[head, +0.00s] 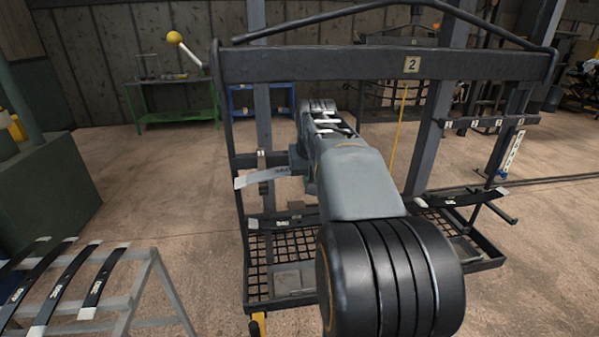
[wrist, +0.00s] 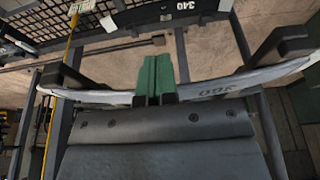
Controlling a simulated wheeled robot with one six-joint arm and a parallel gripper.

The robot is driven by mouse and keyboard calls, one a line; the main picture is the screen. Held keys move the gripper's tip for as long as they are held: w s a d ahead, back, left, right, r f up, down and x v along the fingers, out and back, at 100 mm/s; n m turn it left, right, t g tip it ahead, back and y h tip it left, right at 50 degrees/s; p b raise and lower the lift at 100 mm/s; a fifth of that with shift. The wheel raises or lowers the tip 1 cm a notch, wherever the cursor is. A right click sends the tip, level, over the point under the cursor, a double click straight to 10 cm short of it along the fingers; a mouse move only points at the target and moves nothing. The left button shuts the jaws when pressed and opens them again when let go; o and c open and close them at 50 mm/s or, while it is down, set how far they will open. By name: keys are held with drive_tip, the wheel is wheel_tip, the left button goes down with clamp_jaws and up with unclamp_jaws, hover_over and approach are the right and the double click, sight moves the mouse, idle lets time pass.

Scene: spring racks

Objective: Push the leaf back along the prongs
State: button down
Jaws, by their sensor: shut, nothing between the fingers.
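The leaf (wrist: 215,88) is a long pale grey strip marked with an upside-down number, apparently 360. It spans the wrist view from left to right, near a dark prong on the left (wrist: 65,80) and another on the right (wrist: 285,45). My gripper (wrist: 155,70) has green fingers, shut together and empty. They cross in front of the leaf's middle and hide it there; whether they touch it I cannot tell. In the head view the leaf's left end (head: 262,179) sticks out left of my arm, which hides the rest and my gripper.
The rack's top beam (head: 300,66) carries a 2 plate. Below, a dark leaf marked 340 (wrist: 165,17) lies by a mesh shelf (head: 262,262). Several leaves lie on a grey stand (head: 150,268) at the lower left. Open floor (head: 170,190) lies left of the rack.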

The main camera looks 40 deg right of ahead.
drive_tip(key=shift+w+d+p, duration=2.15)
drive_tip(key=shift+w+p, duration=1.35)
drive_tip(key=shift+w, duration=0.9)
drive_tip(key=shift+s+a+b, duration=0.45)
drive_tip(key=shift+s+b, duration=0.2)
drive_tip(key=shift+s, duration=0.25)
drive_tip(key=shift+s+a+b, duration=0.4)
drive_tip(key=shift+s+b, duration=0.2)
drive_tip(key=shift+s, duration=0.35)
drive_tip(key=shift+s+a+b, duration=0.45)
drive_tip(key=shift+s+b, duration=0.2)
drive_tip(key=shift+s, duration=0.25)
drive_tip(key=shift+w+f, duration=0.1)
drive_tip(key=s+a+f+n, duration=0.2)
drive_tip(key=s+a+f, duration=0.2)
drive_tip(key=s+a, duration=0.3)
drive_tip(key=s+a+f+n+t+y, duration=0.1)
drive_tip(key=s+a+f+n, duration=0.2)
drive_tip(key=a, duration=1.1)
drive_tip(key=s+f, duration=0.2)
drive_tip(key=s, duration=0.3)
drive_tip(key=shift+a, duration=0.35)
